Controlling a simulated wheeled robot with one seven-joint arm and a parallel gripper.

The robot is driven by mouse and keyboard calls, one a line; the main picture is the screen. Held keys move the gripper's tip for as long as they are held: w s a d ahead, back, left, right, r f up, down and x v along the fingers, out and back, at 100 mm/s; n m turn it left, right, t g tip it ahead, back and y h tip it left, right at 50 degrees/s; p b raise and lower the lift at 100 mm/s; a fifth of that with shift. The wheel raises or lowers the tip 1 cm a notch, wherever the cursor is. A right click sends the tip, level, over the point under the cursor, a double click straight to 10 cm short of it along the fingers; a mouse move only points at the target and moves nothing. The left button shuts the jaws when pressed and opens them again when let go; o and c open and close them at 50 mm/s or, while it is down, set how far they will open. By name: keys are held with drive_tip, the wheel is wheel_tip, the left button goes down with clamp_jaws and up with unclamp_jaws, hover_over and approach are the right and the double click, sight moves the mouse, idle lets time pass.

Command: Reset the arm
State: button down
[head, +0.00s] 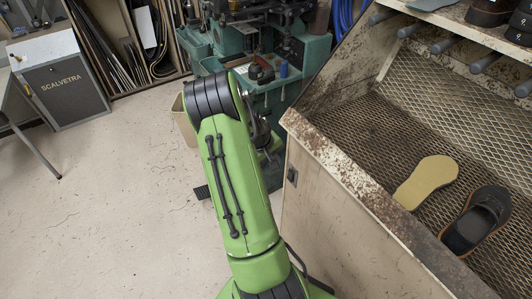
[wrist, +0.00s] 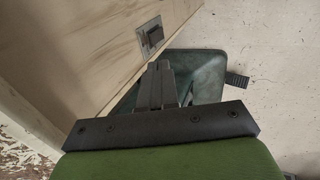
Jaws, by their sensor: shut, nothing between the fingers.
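My gripper (wrist: 162,68) shows in the wrist view with its dark fingers together and nothing between them. It points past the side of a wooden cabinet, above the green machine's foot. In the head view my green arm reaches forward from the bottom middle and bends downward at its black joint. The arm's far end is mostly hidden behind its own link there, so the fingers cannot be made out.
A bench with a mesh top (head: 350,130) stands close on the right, holding a tan sole (head: 427,180) and a dark shoe (head: 477,220). A green stitching machine (head: 310,62) stands ahead. A grey cabinet (head: 62,90) is at far left. The floor (head: 110,200) left of my arm is clear.

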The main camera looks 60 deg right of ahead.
idle(0.3)
drive_tip(key=w+a+r+n+t+y+p, duration=0.15)
drive_tip(key=w+a+r, duration=0.25)
drive_tip(key=a+r, duration=0.6)
drive_tip(key=w+a+r+t+p, duration=0.2)
drive_tip(key=w+a+r+t, duration=0.15)
drive_tip(key=a+r, duration=0.7)
drive_tip(key=s+a+r+n+t+y+p, duration=0.1)
drive_tip(key=s+a+r+n, duration=0.1)
drive_tip(key=s+a+r, duration=0.3)
drive_tip(key=s+a+r+n+t+y+p, duration=0.1)
drive_tip(key=s+a+r, duration=0.4)
drive_tip(key=a, duration=0.9)
drive_tip(key=shift+s+n+t+y+p, duration=0.35)
drive_tip(key=shift+s+n+t+p, duration=0.15)
drive_tip(key=shift+s, duration=0.55)
